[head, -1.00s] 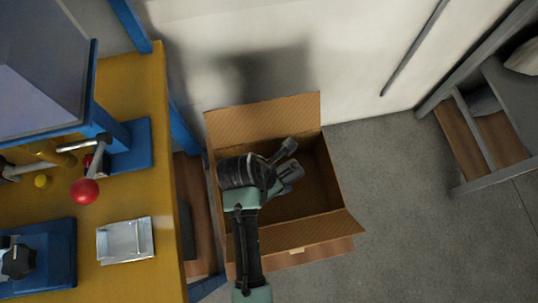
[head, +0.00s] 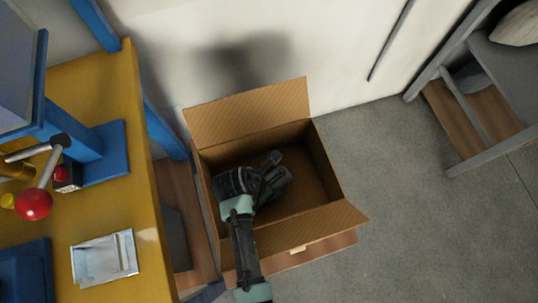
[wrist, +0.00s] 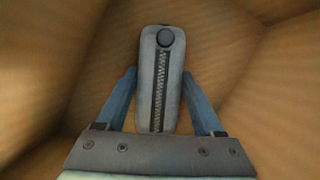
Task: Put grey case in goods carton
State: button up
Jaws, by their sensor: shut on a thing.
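The grey case (wrist: 160,75) is long and rounded, with a zipper down its middle and a dark round knob at its far end. It sits between the two blue-grey fingers of my gripper (wrist: 160,92), which is shut on it. In the head view my gripper (head: 266,182) is down inside the goods carton (head: 325,172), a brown open-topped box with its flaps spread. The case is small and dark there and partly hidden by my gripper. The wrist view shows brown carton walls around the case; I cannot tell whether it touches the bottom.
A yellow workbench (head: 135,190) stands to the left, with a silver tray (head: 104,258) and a red-knobbed lever (head: 34,204) on it. A white wall (head: 345,55) is behind the carton. Grey floor (head: 400,190) is clear to the right, before a grey-framed shelf (head: 470,110).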

jog(key=o, duration=1.6)
jog(key=shift+c, duration=0.2)
